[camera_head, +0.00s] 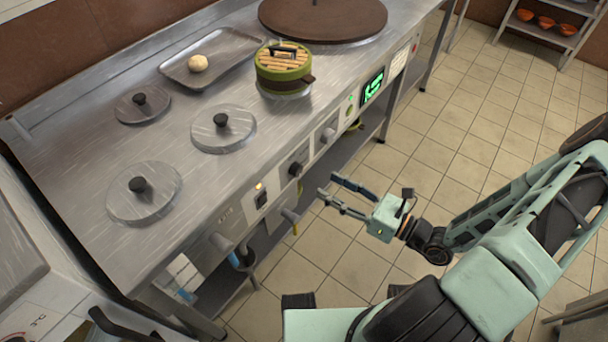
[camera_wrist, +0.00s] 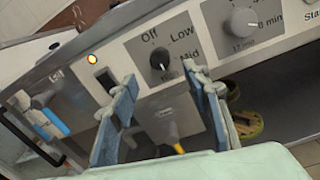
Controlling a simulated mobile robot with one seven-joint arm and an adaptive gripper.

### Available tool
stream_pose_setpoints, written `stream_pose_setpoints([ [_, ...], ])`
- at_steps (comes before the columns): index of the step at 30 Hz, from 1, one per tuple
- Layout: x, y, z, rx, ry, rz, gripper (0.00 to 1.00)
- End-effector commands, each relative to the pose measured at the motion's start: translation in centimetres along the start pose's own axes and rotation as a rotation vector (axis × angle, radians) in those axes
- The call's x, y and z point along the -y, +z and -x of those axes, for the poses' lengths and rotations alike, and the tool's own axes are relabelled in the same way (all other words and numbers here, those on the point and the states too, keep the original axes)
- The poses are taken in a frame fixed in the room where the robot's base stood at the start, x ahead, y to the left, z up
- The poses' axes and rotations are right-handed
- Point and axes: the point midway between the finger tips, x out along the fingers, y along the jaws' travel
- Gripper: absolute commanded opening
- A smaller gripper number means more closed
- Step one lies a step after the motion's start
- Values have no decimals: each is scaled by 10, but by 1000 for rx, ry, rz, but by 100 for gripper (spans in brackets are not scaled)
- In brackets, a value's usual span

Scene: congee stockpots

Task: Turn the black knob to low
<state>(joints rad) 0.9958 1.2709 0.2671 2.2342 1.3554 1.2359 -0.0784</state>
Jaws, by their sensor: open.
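The black knob (camera_head: 295,169) is on the front panel of the steel counter. In the wrist view the black knob (camera_wrist: 160,58) sits on a plate marked Off, Low and Mid. A small light mark shows low on its face, but I cannot tell for sure which setting it points to. My gripper (camera_head: 328,186) is in front of the panel, apart from the knob, with its fingers spread and nothing between them. In the wrist view the gripper's fingertips (camera_wrist: 160,76) appear below and to either side of the knob.
A grey timer knob (camera_wrist: 242,21) is right of the black knob. A lit orange lamp (camera_wrist: 92,59) and a black switch (camera_wrist: 105,79) are left of it. A yellow-tipped lever (camera_wrist: 173,137) is below. Pot lids and a green steamer (camera_head: 284,72) are on the counter (camera_head: 85,95).

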Motion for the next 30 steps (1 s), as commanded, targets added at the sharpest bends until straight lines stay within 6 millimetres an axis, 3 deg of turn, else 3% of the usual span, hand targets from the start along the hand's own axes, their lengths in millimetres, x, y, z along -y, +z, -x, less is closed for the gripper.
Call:
stream_pose_setpoints([
  [6,-2,-2,-44,-1,5,0,44],
  [12,-2,-2,-73,-3,5,1,44],
  [25,-1,-1,-85,-5,2,1,44],
  [30,-1,-1,-85,-4,2,1,27],
])
